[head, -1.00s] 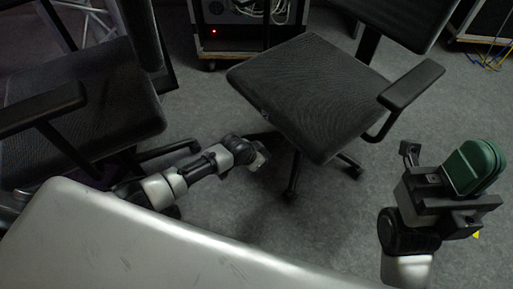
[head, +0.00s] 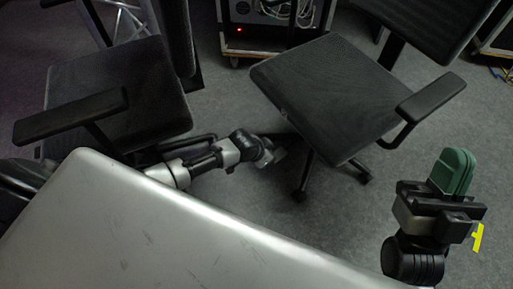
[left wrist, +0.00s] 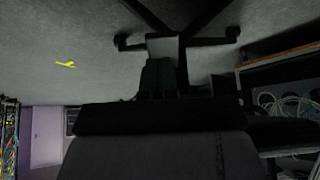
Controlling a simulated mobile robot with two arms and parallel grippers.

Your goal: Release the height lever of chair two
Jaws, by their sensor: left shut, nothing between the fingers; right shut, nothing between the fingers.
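One chair (head: 335,85) stands at right centre, the other (head: 115,90) at left; no label shows which is chair two. My left gripper (head: 276,158) is low, beside the right-centre chair's near seat edge, above its base; its fingers are small and dark, and it appears shut and empty. I cannot make out a height lever. My right gripper (head: 455,172), with green fingers, is shut and empty, right of that chair. The left wrist view shows a dark chair (left wrist: 160,150) close up, with base legs at the top.
A silvery scratched surface (head: 150,225) fills the lower left of the head view. A rack with cables (head: 275,15) and a red light stands behind the chairs. A yellow object (head: 478,237) lies beside my right gripper. Grey carpet is clear between that gripper and the right-centre chair.

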